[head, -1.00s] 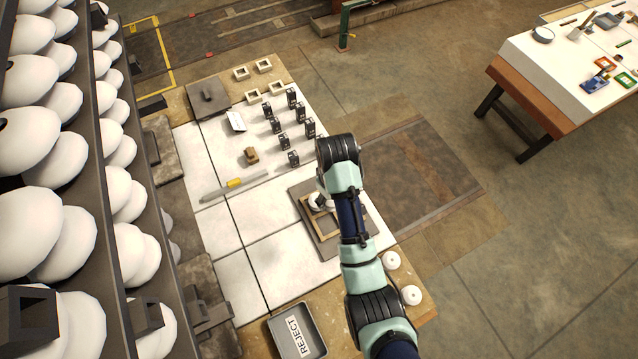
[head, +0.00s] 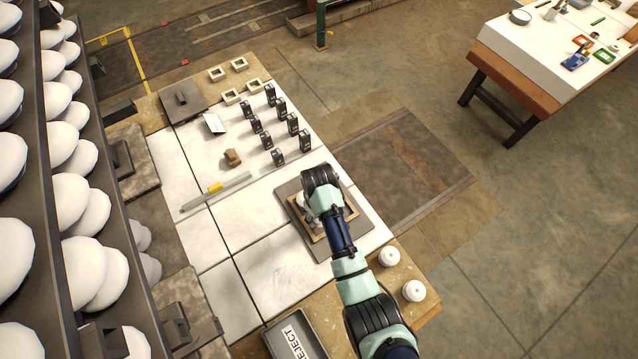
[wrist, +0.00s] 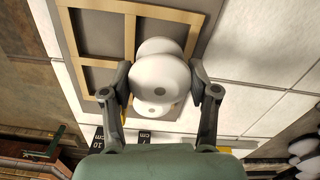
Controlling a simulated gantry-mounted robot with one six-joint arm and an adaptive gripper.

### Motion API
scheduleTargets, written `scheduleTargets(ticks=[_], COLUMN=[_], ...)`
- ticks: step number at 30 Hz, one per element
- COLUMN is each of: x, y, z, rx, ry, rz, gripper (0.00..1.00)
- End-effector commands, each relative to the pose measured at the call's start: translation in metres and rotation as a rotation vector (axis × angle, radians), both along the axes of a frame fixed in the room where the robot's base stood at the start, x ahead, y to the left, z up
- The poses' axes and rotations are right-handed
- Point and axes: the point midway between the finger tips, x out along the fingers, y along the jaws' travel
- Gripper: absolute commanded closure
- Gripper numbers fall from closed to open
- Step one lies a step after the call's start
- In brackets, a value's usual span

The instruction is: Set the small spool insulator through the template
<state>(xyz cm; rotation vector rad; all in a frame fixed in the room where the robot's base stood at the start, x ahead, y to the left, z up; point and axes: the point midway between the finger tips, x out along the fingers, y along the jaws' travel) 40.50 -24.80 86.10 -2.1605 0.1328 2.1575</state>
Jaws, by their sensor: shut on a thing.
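The small spool insulator (wrist: 160,78) is white with rounded, stacked flanges. In the wrist view it sits between the two fingers of my gripper (wrist: 160,88), which is shut on it. The template is a pale wooden frame (wrist: 131,40) with square openings, lying on a grey plate (wrist: 70,40). The insulator overlaps the right part of the frame in the wrist view; I cannot tell whether it touches it or has entered an opening. In the head view my wrist hides most of the gripper, above the template (head: 350,212) and its grey plate (head: 325,248).
Two white insulators (head: 389,257) stand on the wooden edge to the right. A grey REJECT tray (head: 275,345) is at the front. Several black blocks (head: 278,157), a ruler-like bar (head: 215,190) and a brown block (head: 232,157) lie on the white tiles. A rack of white insulators (head: 75,200) rises at left.

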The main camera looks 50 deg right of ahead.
Motion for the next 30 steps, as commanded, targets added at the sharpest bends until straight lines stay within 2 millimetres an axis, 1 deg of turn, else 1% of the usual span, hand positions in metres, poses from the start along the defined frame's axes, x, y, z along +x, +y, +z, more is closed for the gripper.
scheduleTargets(ticks=[3,6,8,14,18,19,21,23,30], x=[-0.001,-0.001,0.000,0.000,0.000,0.000,-0.001,-0.001,-0.001], y=[0.000,0.000,0.000,0.000,0.000,0.000,0.000,0.000,0.000], z=[-0.025,-0.038,-0.041,-0.040,-0.044,-0.043,-0.043,-0.043,-0.043], rx=[0.002,0.001,0.001,0.000,0.000,0.000,0.001,0.001,0.001], ry=[0.003,0.002,0.001,0.000,0.001,0.001,0.001,0.001,0.001], rz=[0.000,0.000,0.000,0.000,0.000,0.000,0.000,0.000,0.000], gripper=[0.84,0.84,0.84,0.84,0.84,0.35,0.24,0.15,0.15])
